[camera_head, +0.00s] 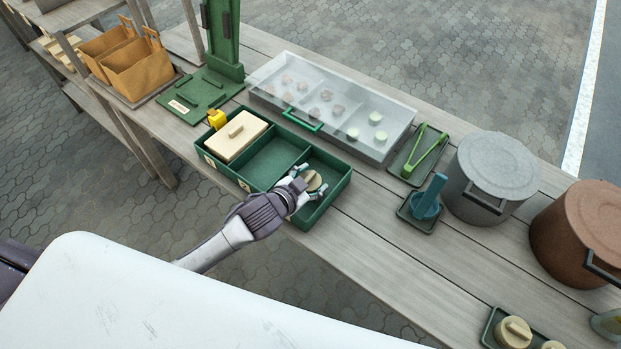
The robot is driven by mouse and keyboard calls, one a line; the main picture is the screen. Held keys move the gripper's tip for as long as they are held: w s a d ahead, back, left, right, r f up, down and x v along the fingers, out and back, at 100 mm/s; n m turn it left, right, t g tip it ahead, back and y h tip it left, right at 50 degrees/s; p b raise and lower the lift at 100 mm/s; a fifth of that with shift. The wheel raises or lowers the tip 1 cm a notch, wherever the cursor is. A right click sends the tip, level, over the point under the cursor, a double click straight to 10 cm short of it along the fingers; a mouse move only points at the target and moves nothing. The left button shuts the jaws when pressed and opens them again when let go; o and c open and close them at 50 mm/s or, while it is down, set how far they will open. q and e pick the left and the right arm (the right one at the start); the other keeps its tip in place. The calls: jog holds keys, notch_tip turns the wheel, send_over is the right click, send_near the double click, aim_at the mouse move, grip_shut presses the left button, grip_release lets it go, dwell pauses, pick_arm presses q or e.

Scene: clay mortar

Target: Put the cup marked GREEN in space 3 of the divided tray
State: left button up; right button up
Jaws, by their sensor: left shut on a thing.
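The divided green tray (331,197) lies near the front edge of the table with three compartments in a row. The left one has a cream block-like lid with a handle (235,136) over it, the middle one is empty. My left gripper (309,183) is over the right compartment, shut on a round tan cup (314,180). The cup is at or in that compartment; I cannot tell whether it touches the floor. No marking on the cup can be read from here. Number labels show on the tray's front left; none is readable on the right compartment. My right gripper is not in view.
Behind the tray is a clear-lidded case (345,100) with small round items. To the right are green tongs (426,150), a blue pestle-like tool (428,196), a grey pot (493,170) and a brown pot (582,230). A green stand (222,50) rises behind left. Tan round cups (514,332) sit front right.

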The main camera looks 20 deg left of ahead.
pick_arm(q)
jog(key=o, duration=0.9)
jog(key=shift+f, duration=0.1)
jog(key=shift+c, duration=0.2)
jog(key=v, duration=1.2)
